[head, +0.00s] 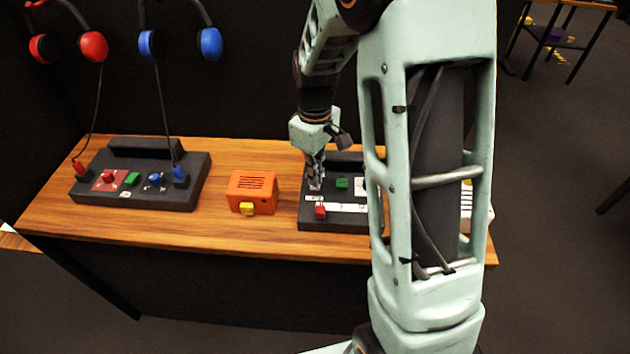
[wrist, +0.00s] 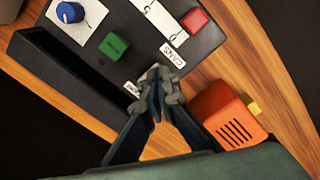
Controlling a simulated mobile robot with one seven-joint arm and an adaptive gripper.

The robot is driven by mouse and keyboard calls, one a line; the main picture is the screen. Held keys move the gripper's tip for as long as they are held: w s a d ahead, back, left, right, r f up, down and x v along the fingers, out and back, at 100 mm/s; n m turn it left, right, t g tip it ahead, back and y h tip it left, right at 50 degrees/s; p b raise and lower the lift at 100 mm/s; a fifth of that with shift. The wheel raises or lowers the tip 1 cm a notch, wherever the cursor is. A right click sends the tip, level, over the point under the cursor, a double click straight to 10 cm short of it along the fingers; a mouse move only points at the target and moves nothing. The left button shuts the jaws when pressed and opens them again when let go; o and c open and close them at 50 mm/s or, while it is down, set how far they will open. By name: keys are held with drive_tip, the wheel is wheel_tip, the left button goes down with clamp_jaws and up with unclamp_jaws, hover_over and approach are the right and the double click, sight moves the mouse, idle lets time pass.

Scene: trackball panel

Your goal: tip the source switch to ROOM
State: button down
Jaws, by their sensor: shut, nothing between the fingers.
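The dark right-hand panel (head: 335,223) lies on the wooden bench, partly hidden behind my arm in the head view. In the wrist view the panel (wrist: 135,32) carries a white label reading CANS (wrist: 173,55) and a smaller, partly covered label (wrist: 132,89) that seems to read ROOM. My gripper (head: 315,186) is shut and empty, pointing down at the panel's left part. In the wrist view its fingertips (wrist: 158,80) lie over the area between the two labels. The source switch is not clearly visible there; the fingers seem to hide it. I cannot tell its tilt or whether they touch it.
The panel also has a green button (wrist: 113,46), a red block (wrist: 195,20) by a white strip, and a blue knob (wrist: 70,12). An orange speaker box (head: 254,190) stands left of it. Another dark panel (head: 145,197) with plugged headphone cords is farther left.

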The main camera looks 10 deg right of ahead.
drive_tip(key=shift+f+b, duration=0.5)
drive_tip(key=shift+f, duration=0.25)
idle(0.3)
drive_tip(key=shift+r+p, duration=2.65)
drive_tip(key=shift+r, duration=0.9)
drive_tip(key=shift+d+f, duration=0.1)
